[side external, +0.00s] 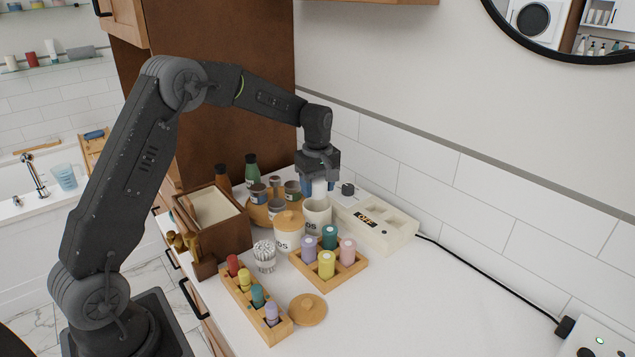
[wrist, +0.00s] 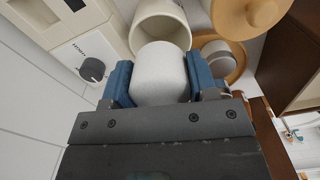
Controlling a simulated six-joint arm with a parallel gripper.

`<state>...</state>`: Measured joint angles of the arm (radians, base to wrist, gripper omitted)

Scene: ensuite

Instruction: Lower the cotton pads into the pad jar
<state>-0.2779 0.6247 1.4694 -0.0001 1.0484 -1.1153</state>
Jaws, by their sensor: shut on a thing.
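My gripper (side external: 319,187) points down over the counter, its blue fingers shut on a white, round stack of cotton pads (wrist: 160,78). In the side view the pads (side external: 319,189) show between the fingers, just above the open mouth of the white pad jar (side external: 317,216). In the wrist view the jar (wrist: 146,18) stands upright beyond the pads, with part of its inside showing. The pads cover the near part of its mouth. Whether their lower end is inside the rim is hidden. A round wooden lid (side external: 307,309) lies on the counter.
A wooden-lidded jar (side external: 289,231) stands close left of the pad jar. A white device (side external: 378,221) with a dial is close behind. A round tray of small jars (side external: 258,213), a wooden box (side external: 213,217) and bottle racks (side external: 329,272) crowd around.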

